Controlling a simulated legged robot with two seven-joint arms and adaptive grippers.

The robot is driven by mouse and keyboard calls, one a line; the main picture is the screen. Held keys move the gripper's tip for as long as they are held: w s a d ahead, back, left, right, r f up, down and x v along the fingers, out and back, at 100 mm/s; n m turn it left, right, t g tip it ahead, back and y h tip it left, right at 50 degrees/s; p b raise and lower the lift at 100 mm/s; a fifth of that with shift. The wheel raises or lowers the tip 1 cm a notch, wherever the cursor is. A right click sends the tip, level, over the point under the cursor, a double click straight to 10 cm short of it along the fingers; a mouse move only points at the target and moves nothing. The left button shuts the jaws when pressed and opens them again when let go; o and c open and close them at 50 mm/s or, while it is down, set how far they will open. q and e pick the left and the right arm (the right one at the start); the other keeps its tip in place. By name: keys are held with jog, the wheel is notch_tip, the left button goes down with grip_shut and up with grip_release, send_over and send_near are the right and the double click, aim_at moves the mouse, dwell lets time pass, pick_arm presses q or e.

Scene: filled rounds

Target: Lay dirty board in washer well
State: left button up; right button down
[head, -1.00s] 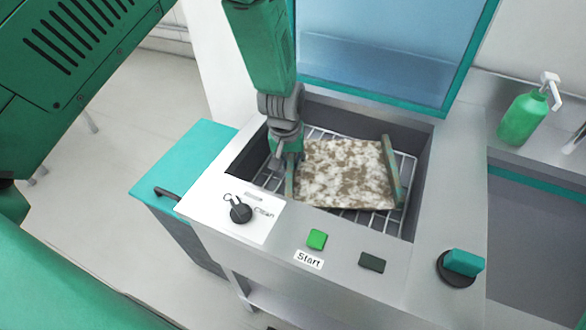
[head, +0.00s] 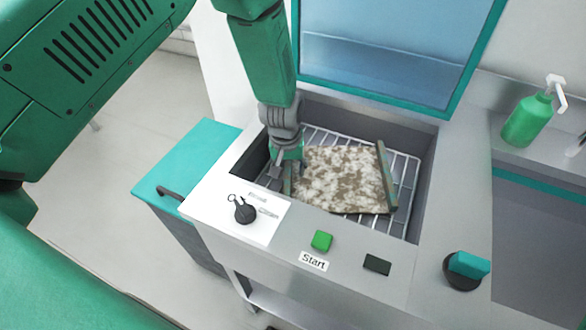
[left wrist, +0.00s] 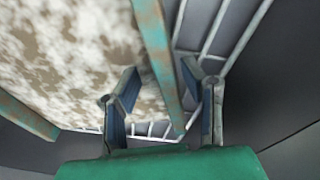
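The dirty board (head: 345,178) is mottled brown and white, with a worn green rail along its left and right ends. It lies inside the washer well (head: 428,165), over the wire rack (head: 405,180). My left gripper (head: 285,180) is down in the well at the board's left rail. The left wrist view shows its two fingers (left wrist: 163,98) spread on either side of that rail (left wrist: 160,60), with gaps, so it is open. The board (left wrist: 60,60) fills the upper left there. My right gripper is not in view.
The washer's raised lid (head: 390,60) stands behind the well. On the front panel are a black knob (head: 244,212), a green Start button (head: 321,241) and a dark button (head: 377,265). A teal knob (head: 468,265) and green soap bottle (head: 528,120) are to the right.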

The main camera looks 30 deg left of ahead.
pick_arm(q)
jog(key=r, duration=0.4)
jog(key=s+a+r, duration=0.1)
jog(key=r, duration=0.1)
jog(key=shift+a+r, duration=0.1)
jog(key=shift+r, duration=0.25)
jog(key=shift+s+r, duration=0.15)
jog(key=shift+r, duration=1)
jog(key=shift+s+r, duration=0.1)
jog(key=shift+r, duration=1)
